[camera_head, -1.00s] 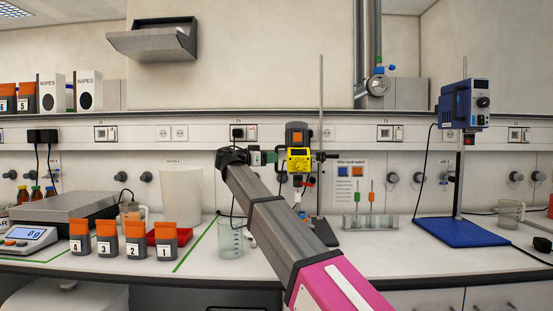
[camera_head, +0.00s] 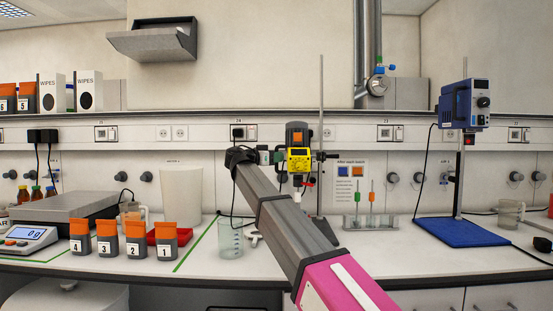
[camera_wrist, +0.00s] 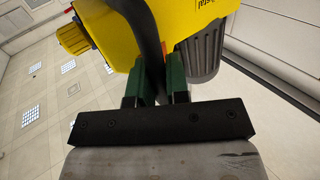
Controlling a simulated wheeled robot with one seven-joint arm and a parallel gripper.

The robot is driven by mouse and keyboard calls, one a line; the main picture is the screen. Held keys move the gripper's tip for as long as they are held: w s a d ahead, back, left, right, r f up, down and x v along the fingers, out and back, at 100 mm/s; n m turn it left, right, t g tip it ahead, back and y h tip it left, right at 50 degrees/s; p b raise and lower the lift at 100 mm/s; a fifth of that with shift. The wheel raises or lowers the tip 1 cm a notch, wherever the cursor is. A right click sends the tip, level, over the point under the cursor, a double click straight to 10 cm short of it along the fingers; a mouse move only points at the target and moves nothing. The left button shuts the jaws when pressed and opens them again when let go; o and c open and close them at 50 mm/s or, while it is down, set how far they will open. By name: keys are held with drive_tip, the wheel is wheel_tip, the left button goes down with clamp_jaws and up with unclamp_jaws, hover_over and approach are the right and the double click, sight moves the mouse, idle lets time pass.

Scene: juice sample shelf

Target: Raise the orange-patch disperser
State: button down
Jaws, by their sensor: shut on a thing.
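The orange-patch disperser (camera_head: 299,160) has a yellow body, a dark grey motor top with an orange patch, and a thin shaft below. It is upright beside a tall stand rod (camera_head: 321,90) at the bench's middle. My gripper (camera_head: 270,157) reaches it from the left at body height. In the wrist view, the gripper's green fingers (camera_wrist: 164,85) are shut on a dark part of the disperser (camera_wrist: 118,28), close against its yellow body. The fingertips are partly hidden by that body. My arm hides part of the area below the disperser.
A glass beaker (camera_head: 230,238) stands left of my arm. Several orange-lidded jars (camera_head: 136,243) stand further left. A small rack (camera_head: 370,218) stands right of the stand. A blue stirrer (camera_head: 465,105) on its own stand is at the right.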

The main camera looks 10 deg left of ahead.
wheel_tip(320, 180, up, 18)
drive_tip(key=shift+f, duration=0.2)
idle(0.5)
drive_tip(key=shift+a+r, duration=0.1)
drive_tip(key=c, duration=1.1)
unclamp_jaws()
drive_tip(key=v, duration=1)
drive_tip(key=shift+s+a, duration=0.25)
drive_tip(key=shift+s, duration=0.1)
